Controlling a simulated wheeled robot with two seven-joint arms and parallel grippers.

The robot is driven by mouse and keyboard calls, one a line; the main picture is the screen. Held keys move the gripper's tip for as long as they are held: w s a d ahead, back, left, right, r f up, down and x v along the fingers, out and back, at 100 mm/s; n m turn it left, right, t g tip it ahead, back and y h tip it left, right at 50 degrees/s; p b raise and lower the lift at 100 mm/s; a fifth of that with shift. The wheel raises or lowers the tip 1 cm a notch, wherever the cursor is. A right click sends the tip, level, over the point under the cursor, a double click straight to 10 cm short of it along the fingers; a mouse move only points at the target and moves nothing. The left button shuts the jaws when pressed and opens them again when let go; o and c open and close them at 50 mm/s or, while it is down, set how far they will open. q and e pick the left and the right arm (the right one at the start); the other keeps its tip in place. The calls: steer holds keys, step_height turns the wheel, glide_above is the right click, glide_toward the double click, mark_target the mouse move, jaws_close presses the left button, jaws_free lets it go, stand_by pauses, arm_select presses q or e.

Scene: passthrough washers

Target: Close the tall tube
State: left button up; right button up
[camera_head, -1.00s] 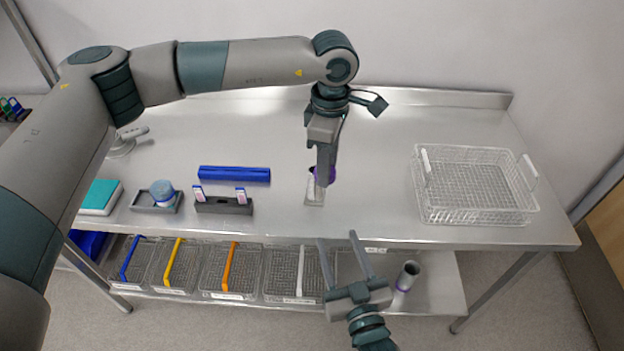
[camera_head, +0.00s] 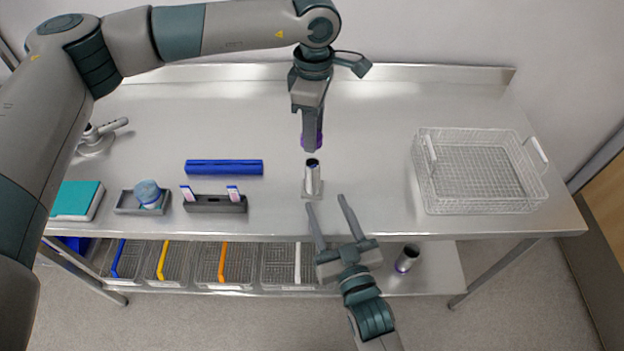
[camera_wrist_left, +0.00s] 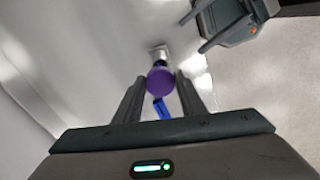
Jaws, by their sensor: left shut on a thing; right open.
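The tall tube (camera_head: 312,180) stands upright in a small grey base on the table, near its front edge. Its dark open mouth faces up. My left gripper (camera_head: 312,143) is shut on a purple cap (camera_head: 319,141), behind and apart from the tube's mouth in the head view. In the left wrist view the round purple cap (camera_wrist_left: 160,81) sits between the fingertips, and a grey piece shows just beyond it. My right gripper (camera_head: 327,205) is open and empty in front of the tube; it also shows in the left wrist view (camera_wrist_left: 203,30).
A wire basket (camera_head: 475,205) stands at the right. A blue bar (camera_head: 224,167), a dark rack (camera_head: 215,204), a grey tray (camera_head: 128,205) and a teal-topped box (camera_head: 77,200) are at the left. A tube with a purple ring (camera_head: 407,258) and several wire bins are on the lower shelf.

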mark_target(315, 176)
steer(key=shift+x, duration=5.95)
jaws_close()
arm_select(q)
steer(key=shift+d+f, duration=0.1)
steer(key=shift+f, duration=2.4)
